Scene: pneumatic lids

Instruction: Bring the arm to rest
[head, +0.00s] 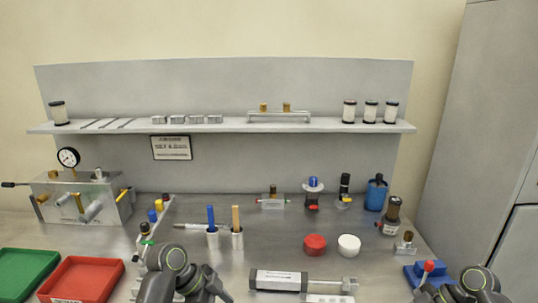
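My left arm (172,274) shows as dark grey rounded links at the bottom edge, left of centre. My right arm (478,285) shows the same way at the bottom right corner. No fingertips of either gripper can be made out; both lie below the frame or behind the links. A red round lid (314,243) and a white round lid (348,245) lie side by side on the grey bench (270,237), apart from both arms.
A green tray (28,272) and a red tray (82,280) stand at the left. Two white cups (225,240) hold a blue and a tan stick. A cylinder (290,281) lies between my arms. A shelf (225,127) spans the back.

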